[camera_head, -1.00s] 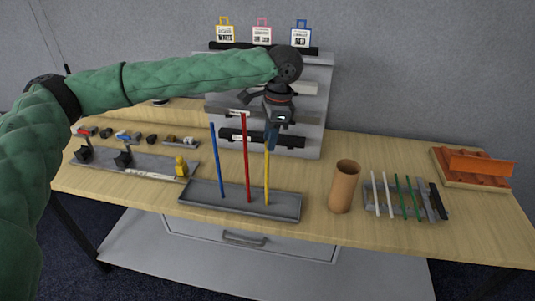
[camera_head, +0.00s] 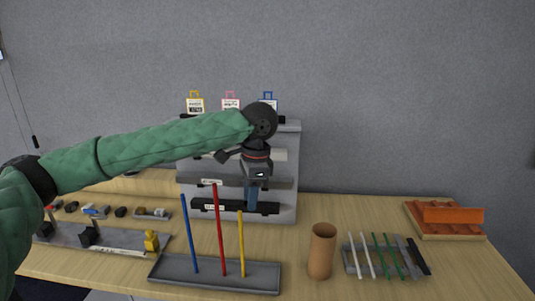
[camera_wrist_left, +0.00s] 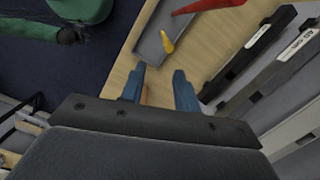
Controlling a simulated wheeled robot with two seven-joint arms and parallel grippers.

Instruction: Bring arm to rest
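My left arm, in a green padded sleeve, reaches in from the left in the head view. My left gripper (camera_head: 252,207) hangs fingers-down in front of the grey shelf rack (camera_head: 287,165), close to the top of the yellow rod (camera_head: 241,240). In the left wrist view its two blue fingers (camera_wrist_left: 159,88) stand apart with nothing clasped between them. The red rod (camera_head: 219,235) and blue rod (camera_head: 189,235) stand left of the yellow one in a grey tray (camera_head: 170,278). My right gripper is in neither view.
A brown cup (camera_head: 321,252) and a rack (camera_head: 352,271) with white and green sticks stand to the right. An orange block on a wooden base (camera_head: 450,222) is farther right. Small parts and a yellow piece (camera_head: 151,241) lie left. Free table lies between rack and orange block.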

